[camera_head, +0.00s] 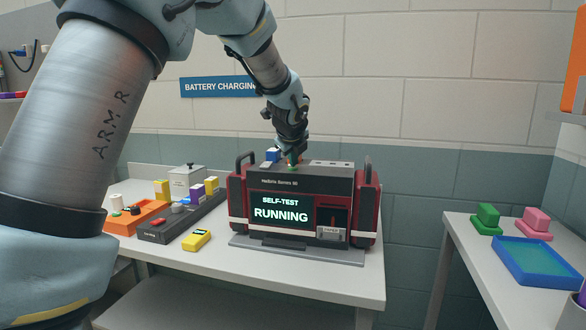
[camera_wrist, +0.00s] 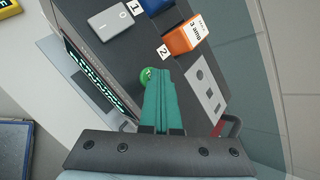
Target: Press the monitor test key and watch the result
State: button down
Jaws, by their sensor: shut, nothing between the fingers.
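The monitor (camera_head: 262,185) is a dark unit with red sides and handles, standing on the left table. Its screen (camera_head: 282,212) reads "SELF-TEST RUNNING". My gripper (camera_head: 292,163) is over its top panel, pointing down. In the wrist view my gripper (camera_wrist: 158,75) shows shut green fingers, with nothing between them. A round green key (camera_wrist: 147,74) sits on the top panel right at the fingertips and is partly hidden by them. I cannot tell if they touch it. Near it are an orange block (camera_wrist: 183,40) by a label 2, a blue block by a label 1, and a light grey key (camera_wrist: 110,22).
An orange tray (camera_head: 135,217), a dark charging strip (camera_head: 180,222), a white box and a yellow device (camera_head: 197,240) lie left of the monitor. A second table at right holds a blue tray (camera_head: 537,262) and green and pink blocks. A gap separates the tables.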

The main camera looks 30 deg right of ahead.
aim_at(294, 169)
jog(key=shift+r+p, duration=0.75)
jog(key=shift+p, duration=0.05)
notch_tip(294, 169, up, 5)
jog(key=p, duration=0.4)
jog(key=shift+r+p, duration=0.1)
jog(key=shift+p, duration=0.3)
dwell(0.4)
